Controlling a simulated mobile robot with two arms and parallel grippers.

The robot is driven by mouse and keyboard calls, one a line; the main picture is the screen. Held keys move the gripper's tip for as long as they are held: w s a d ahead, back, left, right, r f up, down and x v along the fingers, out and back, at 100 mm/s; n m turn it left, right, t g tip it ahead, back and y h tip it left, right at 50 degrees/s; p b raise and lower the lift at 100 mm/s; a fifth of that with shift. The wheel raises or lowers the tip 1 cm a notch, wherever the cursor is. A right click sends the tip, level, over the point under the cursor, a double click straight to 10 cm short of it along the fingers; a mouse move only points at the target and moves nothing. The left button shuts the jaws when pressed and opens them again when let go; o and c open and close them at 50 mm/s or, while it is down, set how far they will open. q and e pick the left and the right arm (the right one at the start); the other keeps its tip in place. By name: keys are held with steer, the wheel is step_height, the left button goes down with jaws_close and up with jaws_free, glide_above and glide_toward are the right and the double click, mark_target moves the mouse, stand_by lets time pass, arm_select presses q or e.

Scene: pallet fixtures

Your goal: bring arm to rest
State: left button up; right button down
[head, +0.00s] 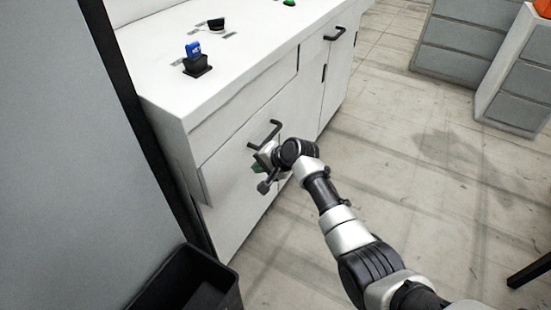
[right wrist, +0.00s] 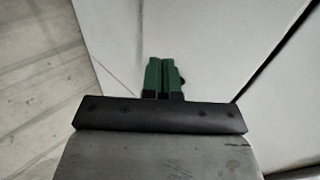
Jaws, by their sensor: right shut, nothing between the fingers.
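My right arm reaches in from the lower right of the head view. Its gripper (head: 257,168) is in front of the white cabinet (head: 245,185), just below a black drawer handle (head: 265,134). In the right wrist view the two green fingers of the right gripper (right wrist: 164,76) are together, with nothing between them. The white cabinet front (right wrist: 220,45) fills most of that view behind the fingers. Whether the fingers touch the cabinet I cannot tell. My left gripper is not in view.
On the cabinet top are a blue item in a black holder (head: 196,62), a dark round object (head: 216,24) and a green button (head: 289,3). A black bin (head: 190,285) stands at the lower left, beside a grey panel (head: 60,160). Grey drawer units (head: 465,45) stand beyond open floor (head: 420,170).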

steer(key=v, duration=0.6)
steer(key=shift+p, duration=0.35)
steer(key=s+d+f+n+g+h, duration=0.15)
steer(key=s+d+f, duration=0.35)
steer(key=f, duration=0.5)
steer(key=s+d+f+h, duration=0.2)
steer(key=s+f, duration=0.5)
steer(key=f, duration=0.4)
steer(key=s+d+f+n+h, duration=0.15)
steer(key=s+d+f, duration=0.25)
steer(key=s+f, duration=0.45)
steer(key=s+d+f+n+g+h, duration=0.1)
steer(key=s+f, duration=0.4)
steer(key=s, duration=0.6)
steer(key=s+d+f+n+h, duration=0.1)
steer(key=s+d+f+n, duration=0.2)
steer(key=s, duration=0.8)
steer(key=s+d+f+n+g, duration=0.1)
steer(key=s+d+f+n, duration=0.1)
steer(key=s+d+f, duration=0.3)
steer(key=s+f, duration=0.3)
steer(key=s, duration=0.4)
steer(key=shift+d+g+h, duration=0.2)
steer(key=shift+g+h, duration=0.15)
steer(key=shift+h, duration=0.05)
steer(key=shift+s, duration=0.1)
